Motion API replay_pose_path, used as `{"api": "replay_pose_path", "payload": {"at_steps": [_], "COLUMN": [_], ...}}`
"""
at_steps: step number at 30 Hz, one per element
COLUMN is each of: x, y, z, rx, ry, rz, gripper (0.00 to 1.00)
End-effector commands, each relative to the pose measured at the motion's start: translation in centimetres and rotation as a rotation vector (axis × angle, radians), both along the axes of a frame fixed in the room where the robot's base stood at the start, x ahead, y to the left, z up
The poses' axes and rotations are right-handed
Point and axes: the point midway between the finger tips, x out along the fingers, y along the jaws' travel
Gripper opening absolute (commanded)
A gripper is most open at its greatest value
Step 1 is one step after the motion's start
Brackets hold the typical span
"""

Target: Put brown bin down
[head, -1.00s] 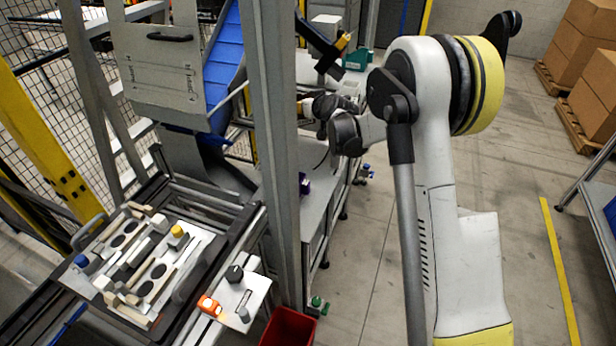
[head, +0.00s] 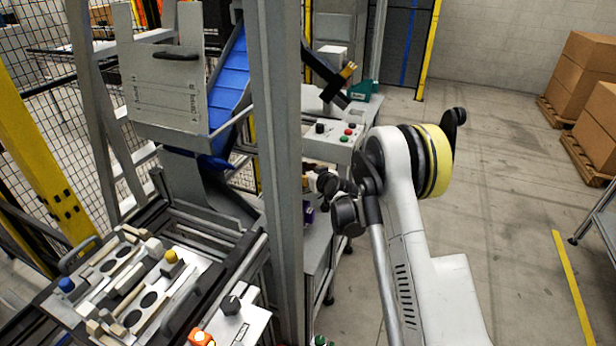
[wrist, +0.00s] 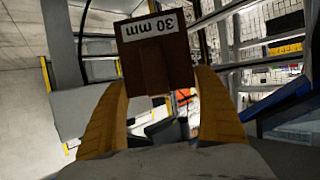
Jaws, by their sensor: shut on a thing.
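The brown bin (wrist: 155,60) shows in the wrist view between the two yellow fingers of my gripper (wrist: 162,84). It carries a white "30 mm" label, which appears upside down. My gripper is shut on the bin, one finger on each side. The bin appears held up, with space around it. In the head view my arm reaches to the workbench behind the grey post, and the bin cannot be made out there.
A grey upright post (head: 277,150) stands left of my arm. Behind it are a workbench with a button box (head: 333,133) and a teal bin (head: 362,90). A fixture pallet (head: 118,290) lies at lower left. Open floor (head: 480,200) is on the right.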

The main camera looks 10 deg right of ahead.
Motion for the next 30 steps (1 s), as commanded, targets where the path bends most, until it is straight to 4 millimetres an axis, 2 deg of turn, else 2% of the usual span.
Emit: {"api": "replay_pose_path", "payload": {"at_steps": [21,22,23,24,30], "x": [0.0,0.0,0.0,0.0,0.0], "y": [0.0,0.0,0.0,0.0,0.0], "z": [-1.3,-1.3,-1.3,-1.3,-1.2], "rx": [0.000,0.000,0.000,0.000,0.000], "ry": [-0.001,0.000,0.000,0.000,0.000], "rz": [0.000,0.000,0.000,0.000,0.000], "gripper": [0.48,0.87,0.97,1.00,1.00]}}
